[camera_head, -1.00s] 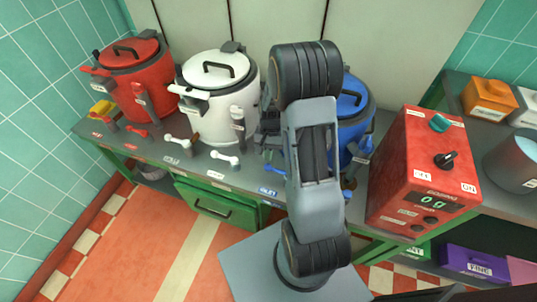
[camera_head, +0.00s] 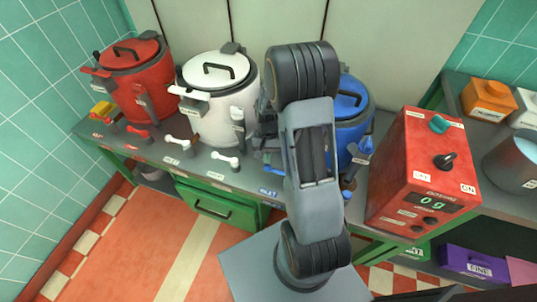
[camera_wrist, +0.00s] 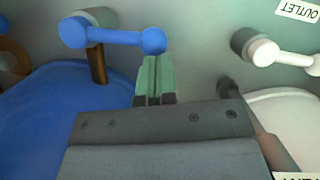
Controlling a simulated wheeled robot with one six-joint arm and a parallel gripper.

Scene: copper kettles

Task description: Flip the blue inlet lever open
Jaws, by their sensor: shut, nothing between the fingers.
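The blue lever (camera_wrist: 115,38) shows in the wrist view as a bar with a round knob at each end, lying nearly across the picture. Its own label is not visible there. My gripper (camera_wrist: 153,62) has its green fingers together and empty, with the tips just beside the lever's right knob; I cannot tell whether they touch. The blue kettle (camera_wrist: 60,105) fills the lower left of the wrist view. In the head view the blue kettle (camera_head: 352,112) is partly behind my arm, which also hides most of the gripper and lever.
A white lever (camera_wrist: 280,52) with an OUTLET label is to the right in the wrist view. The white kettle (camera_head: 217,110) and red kettle (camera_head: 140,90) stand left on the bench. A red scale box (camera_head: 420,165) reading 0 g stands right.

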